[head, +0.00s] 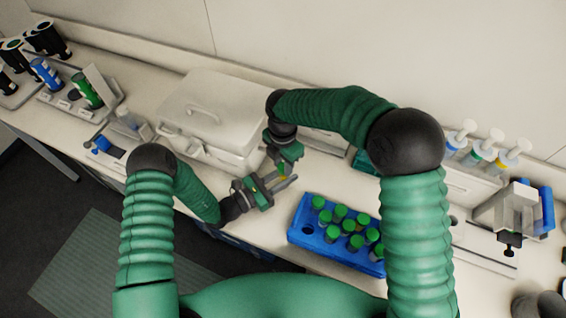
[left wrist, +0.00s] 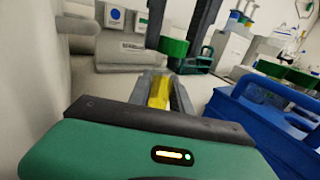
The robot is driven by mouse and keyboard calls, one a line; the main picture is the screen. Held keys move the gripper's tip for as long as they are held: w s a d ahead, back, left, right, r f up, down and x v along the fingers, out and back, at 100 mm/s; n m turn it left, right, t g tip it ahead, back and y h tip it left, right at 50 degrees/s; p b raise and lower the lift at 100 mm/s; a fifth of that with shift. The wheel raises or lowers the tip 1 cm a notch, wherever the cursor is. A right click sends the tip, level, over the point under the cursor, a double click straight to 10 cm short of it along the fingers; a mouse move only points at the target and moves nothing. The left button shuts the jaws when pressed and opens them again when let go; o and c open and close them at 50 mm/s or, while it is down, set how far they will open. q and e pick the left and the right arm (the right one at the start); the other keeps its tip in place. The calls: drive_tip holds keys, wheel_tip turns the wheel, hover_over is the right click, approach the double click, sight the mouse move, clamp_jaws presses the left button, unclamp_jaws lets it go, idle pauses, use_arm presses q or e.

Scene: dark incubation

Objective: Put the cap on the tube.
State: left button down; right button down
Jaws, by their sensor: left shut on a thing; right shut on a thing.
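My left gripper (head: 278,186) is shut on the tube, which shows yellow (left wrist: 159,90) between its fingers in the left wrist view. My right gripper (head: 284,172) comes down from above, close to the left one. In the left wrist view its two dark fingers hang either side of a green cap (left wrist: 173,46), and it is shut on that cap. The cap is just above and beyond the tube's top in that view; I cannot tell whether they touch. In the head view the grippers largely hide both parts.
A blue rack (head: 308,238) with several green-capped tubes stands right of the grippers; it also shows in the left wrist view (left wrist: 262,128). A pale lidded box (head: 205,112) is behind left. A bottle holder (head: 485,172) and a stand (head: 508,212) are at right.

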drive_tip(key=m, duration=0.4)
drive_tip(key=shift+a, duration=0.1)
drive_tip(key=m, duration=0.3)
use_arm(q)
drive_tip(key=shift+s, duration=0.1)
use_arm(e)
drive_tip(key=m, duration=0.7)
drive_tip(key=shift+m, duration=0.3)
drive_tip(key=m, duration=0.6)
drive_tip(key=shift+a+m, duration=0.1)
drive_tip(key=shift+m, duration=0.2)
drive_tip(key=m, duration=0.3)
drive_tip(key=shift+w, duration=0.1)
drive_tip(key=m, duration=0.5)
drive_tip(key=c, duration=1.1)
unclamp_jaws()
